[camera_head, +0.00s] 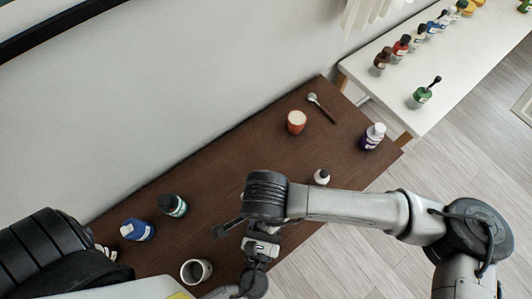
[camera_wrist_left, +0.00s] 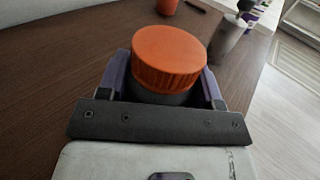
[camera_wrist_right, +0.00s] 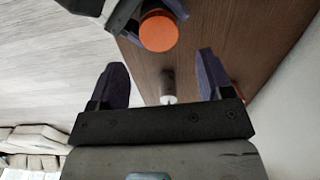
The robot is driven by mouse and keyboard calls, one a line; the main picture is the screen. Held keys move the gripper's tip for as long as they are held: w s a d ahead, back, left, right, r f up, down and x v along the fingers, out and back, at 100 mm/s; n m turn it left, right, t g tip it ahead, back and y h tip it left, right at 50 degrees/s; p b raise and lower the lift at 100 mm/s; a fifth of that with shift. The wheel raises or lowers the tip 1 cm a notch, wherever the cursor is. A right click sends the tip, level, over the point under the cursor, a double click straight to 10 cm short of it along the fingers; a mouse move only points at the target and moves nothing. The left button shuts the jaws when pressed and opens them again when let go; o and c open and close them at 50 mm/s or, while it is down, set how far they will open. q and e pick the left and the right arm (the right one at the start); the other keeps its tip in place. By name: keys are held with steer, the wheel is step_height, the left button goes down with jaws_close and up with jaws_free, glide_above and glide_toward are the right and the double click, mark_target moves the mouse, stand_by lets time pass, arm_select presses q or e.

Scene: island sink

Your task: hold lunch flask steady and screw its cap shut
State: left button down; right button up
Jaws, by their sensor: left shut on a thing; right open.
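The lunch flask shows in the left wrist view as a dark grey body (camera_wrist_left: 160,97) under a ribbed orange cap (camera_wrist_left: 168,55). My left gripper (camera_wrist_left: 165,80) is shut on the body, one finger on each side just below the cap. The cap sits on top of the flask; I cannot tell how tight it is. In the right wrist view the cap (camera_wrist_right: 158,31) is beyond my right gripper (camera_wrist_right: 161,72), which is open and empty, its fingers apart from the cap. In the head view the flask is not visible.
A white table (camera_head: 455,85) holds several small bottles.

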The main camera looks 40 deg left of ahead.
steer(key=shift+w+d+r+m, duration=0.1)
steer(key=shift+r+m, duration=0.2)
steer(key=shift+r, duration=0.45)
steer(key=shift+f, duration=0.1)
steer(key=shift+f, duration=3.9)
steer(key=shift+c, duration=0.4)
steer(key=c, duration=0.8)
steer(key=m, duration=0.5)
steer(key=shift+c, duration=0.2)
steer(key=m, duration=0.6)
steer(key=o, duration=1)
